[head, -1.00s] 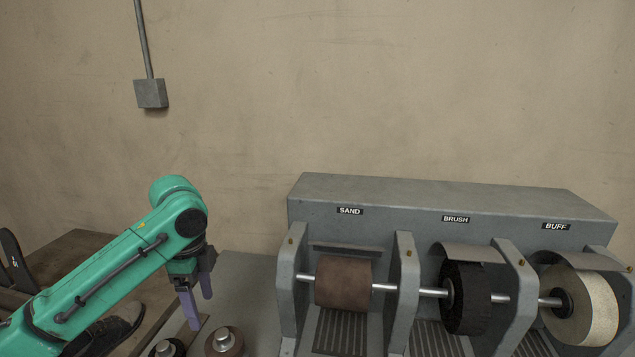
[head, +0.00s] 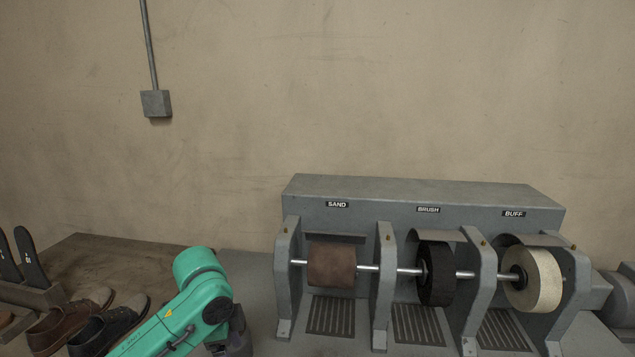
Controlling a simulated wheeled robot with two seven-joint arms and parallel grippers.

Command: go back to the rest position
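My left arm, green, comes in at the bottom left of the head view. Its wrist bends down at the lower edge, and the gripper's fingers are out of the frame. My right arm and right gripper do not show. The grey finishing machine (head: 430,196) stands against the wall, with a brown SAND drum (head: 332,264), a black BRUSH wheel (head: 437,273) and a pale BUFF wheel (head: 535,279) on one shaft.
A brown shoe (head: 58,324) and a dark shoe (head: 108,326) stand on the wooden table (head: 110,258) at the left, beside a rack holding black sole-shaped pieces (head: 30,257). A grey wall box (head: 156,103) hangs above. A grey motor housing (head: 617,295) sits at the right.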

